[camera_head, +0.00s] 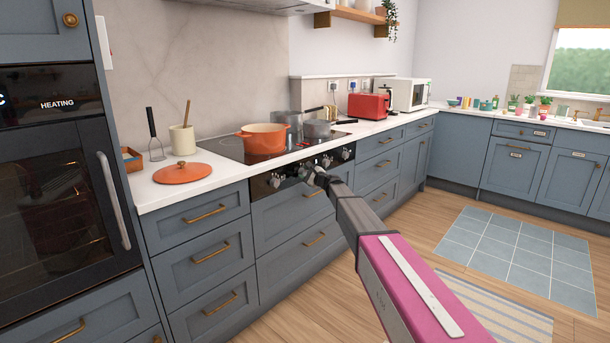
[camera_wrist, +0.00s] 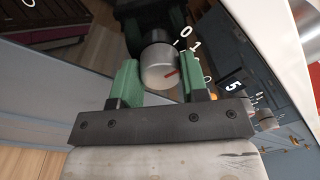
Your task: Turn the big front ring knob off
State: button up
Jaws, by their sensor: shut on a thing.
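A round silver knob (camera_wrist: 160,66) with a red mark on its face sits between the two green fingers of my gripper (camera_wrist: 157,80) in the wrist view. The fingers are shut on its sides. The red mark points to the right and slightly up in that view. White digits, 0 and 1 among them, show on the black panel beside the knob. In the head view my gripper (camera_head: 312,174) is at the front panel of the hob (camera_head: 262,184), and it hides the held knob. Other silver knobs (camera_head: 275,181) show on the panel.
An orange pot (camera_head: 262,140) and a grey saucepan (camera_head: 318,129) stand on the hob. An orange lid (camera_head: 182,173) lies on the white counter left of it. Drawers with brass handles (camera_head: 210,253) are below. The wooden floor (camera_head: 300,310) before the drawers is clear.

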jog(key=shift+n, duration=1.5)
jog(key=o, duration=0.9)
jog(key=v, duration=1.1)
jog(key=shift+f, duration=0.1)
